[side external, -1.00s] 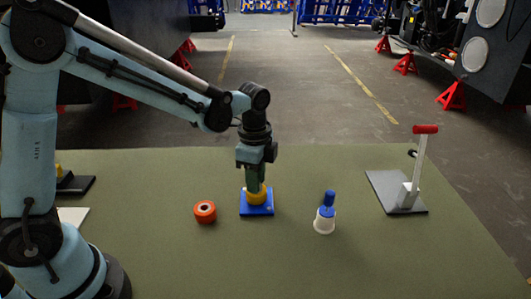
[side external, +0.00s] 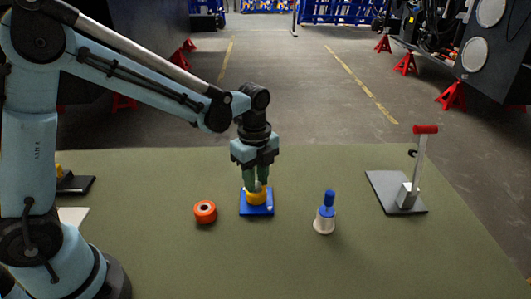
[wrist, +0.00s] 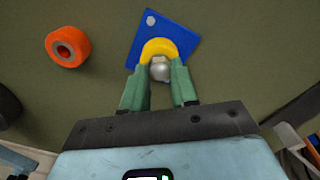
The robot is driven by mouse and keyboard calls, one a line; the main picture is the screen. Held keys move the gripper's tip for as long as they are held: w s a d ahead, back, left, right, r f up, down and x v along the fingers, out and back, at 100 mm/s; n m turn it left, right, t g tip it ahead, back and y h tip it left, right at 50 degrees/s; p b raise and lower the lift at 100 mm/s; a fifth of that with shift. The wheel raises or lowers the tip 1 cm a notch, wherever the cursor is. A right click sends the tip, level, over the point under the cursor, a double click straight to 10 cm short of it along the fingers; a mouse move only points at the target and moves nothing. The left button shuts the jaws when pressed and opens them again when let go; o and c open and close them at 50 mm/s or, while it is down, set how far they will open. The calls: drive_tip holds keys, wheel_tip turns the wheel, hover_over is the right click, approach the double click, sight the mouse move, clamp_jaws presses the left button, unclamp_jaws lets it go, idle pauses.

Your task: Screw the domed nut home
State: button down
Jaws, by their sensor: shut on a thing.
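The domed nut (wrist: 160,71) is silver and rounded, and sits on top of a yellow round boss (wrist: 159,47), which also shows in the side view (side external: 255,197). The boss stands on a blue square plate (wrist: 186,45) on the mat, also in the side view (side external: 257,211). My gripper (side external: 257,187) points straight down over the boss. In the wrist view its green fingers (wrist: 160,69) are closed on either side of the domed nut. The nut's thread and the seat under it are hidden.
An orange ring (side external: 205,211) lies left of the plate. A white cup with a blue-handled piece (side external: 325,219) stands to the right. Farther right is a grey base with a red-topped lever (side external: 419,165). The green mat (side external: 370,255) is clear in front.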

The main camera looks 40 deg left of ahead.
drive_tip(key=m, duration=0.3)
drive_tip(key=shift+m, duration=0.4)
drive_tip(key=shift+m, duration=2.8)
drive_tip(key=c, duration=0.8)
unclamp_jaws()
